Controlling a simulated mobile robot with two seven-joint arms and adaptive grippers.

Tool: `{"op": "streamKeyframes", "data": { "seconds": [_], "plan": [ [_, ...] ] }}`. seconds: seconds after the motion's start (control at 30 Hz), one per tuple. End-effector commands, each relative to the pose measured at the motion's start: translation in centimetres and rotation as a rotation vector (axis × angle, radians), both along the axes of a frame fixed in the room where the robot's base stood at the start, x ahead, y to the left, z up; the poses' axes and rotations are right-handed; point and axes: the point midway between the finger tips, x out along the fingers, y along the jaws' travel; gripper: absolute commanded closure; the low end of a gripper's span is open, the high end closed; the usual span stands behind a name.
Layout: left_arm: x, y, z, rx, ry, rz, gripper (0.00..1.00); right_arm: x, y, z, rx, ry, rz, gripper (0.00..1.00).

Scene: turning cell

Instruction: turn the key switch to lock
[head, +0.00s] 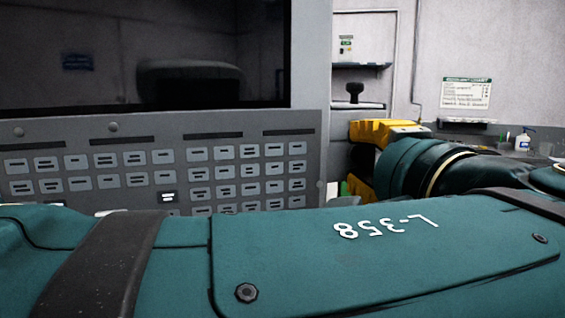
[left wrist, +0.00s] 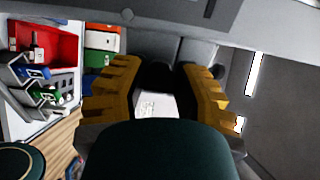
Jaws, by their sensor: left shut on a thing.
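My left arm crosses the front of the head view, and its yellow-fingered left gripper (head: 354,158) points left at the right edge of the control panel (head: 228,142). In the left wrist view the left gripper (left wrist: 158,72) has its two yellow fingers on either side of a dark thing at the grey panel's edge. It is shut on that thing, which fits the key switch by its place. The key's shape and its pointing direction are hidden by the fingers. My right gripper is in neither view.
The panel carries rows of grey buttons under a dark screen (head: 130,55). A bench with a white bottle (head: 523,140) stands at the back right. In the left wrist view a red bin (left wrist: 50,45) and other coloured bins stand at the left.

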Motion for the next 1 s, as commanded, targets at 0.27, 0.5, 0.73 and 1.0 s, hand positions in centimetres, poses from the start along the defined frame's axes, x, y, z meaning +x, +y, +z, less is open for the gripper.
{"op": "streamKeyframes", "data": {
  "seconds": [0.27,0.5,0.73,1.0],
  "plan": [
    [0.1,0.2,0.3,-0.014,-0.007,0.004,1.00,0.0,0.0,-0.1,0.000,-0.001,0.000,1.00],
    [0.1,0.2,0.3,-0.012,-0.007,0.004,0.43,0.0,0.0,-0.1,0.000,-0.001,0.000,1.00],
    [0.0,0.1,0.1,-0.009,-0.004,0.001,0.38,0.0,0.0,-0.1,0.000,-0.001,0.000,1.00],
    [0.0,0.0,1.5,-0.012,-0.004,0.000,0.38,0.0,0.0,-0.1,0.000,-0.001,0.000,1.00]
  ]
}}
